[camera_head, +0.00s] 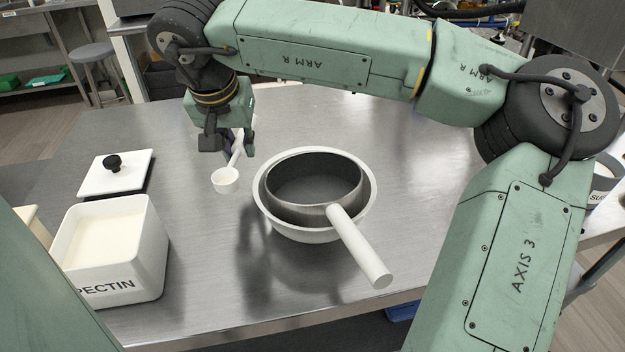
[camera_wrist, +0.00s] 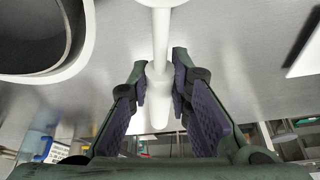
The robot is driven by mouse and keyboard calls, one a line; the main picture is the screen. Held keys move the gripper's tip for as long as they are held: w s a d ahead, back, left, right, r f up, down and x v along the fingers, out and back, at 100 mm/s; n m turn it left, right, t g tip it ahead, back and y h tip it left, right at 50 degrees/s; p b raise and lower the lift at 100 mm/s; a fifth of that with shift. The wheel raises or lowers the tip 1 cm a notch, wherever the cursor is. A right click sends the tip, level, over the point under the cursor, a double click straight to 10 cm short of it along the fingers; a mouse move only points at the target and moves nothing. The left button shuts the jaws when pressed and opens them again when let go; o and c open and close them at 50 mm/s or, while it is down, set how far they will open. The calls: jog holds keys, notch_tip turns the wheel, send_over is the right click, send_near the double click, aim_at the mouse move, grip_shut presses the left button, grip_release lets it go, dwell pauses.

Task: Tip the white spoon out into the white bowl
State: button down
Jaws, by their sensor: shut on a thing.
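My gripper (camera_head: 238,142) is shut on the handle of the white spoon (camera_head: 225,180). The spoon's round cup hangs below the fingers, over bare table, left of the bowl. In the wrist view the white handle (camera_wrist: 161,50) runs between the two finger pads (camera_wrist: 159,88). The contents of the spoon's cup are too small to tell. The white bowl (camera_head: 303,235) stands on the table to the right of the spoon. A dark-lined sieve or pan (camera_head: 313,180) with a white handle (camera_head: 362,248) sits in the bowl and hides its inside.
A white bin marked PECTIN (camera_head: 150,245), holding pale powder, stands at the front left. Its white lid (camera_head: 125,178) with a black knob lies behind it. The steel table (camera_head: 415,190) is bare right of the bowl. A partly hidden container (camera_head: 603,180) stands at the far right.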

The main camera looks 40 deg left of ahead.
jog(key=shift+d+r, duration=0.2)
jog(key=shift+d, duration=0.05)
notch_tip(320, 180, up, 5)
jog(key=p, duration=0.4)
jog(key=shift+a, duration=0.1)
jog(key=shift+s+d+f+b, duration=0.15)
jog(key=shift+s+d, duration=0.4)
jog(key=shift+s, duration=0.65)
jog(key=shift+s+d+r+b, duration=0.15)
jog(key=shift+s+d, duration=0.45)
jog(key=shift+s, duration=0.6)
jog(key=shift+s+d+f+b, duration=0.15)
jog(key=shift+s+d, duration=0.4)
jog(key=shift+s, duration=0.65)
jog(key=shift+w, duration=0.1)
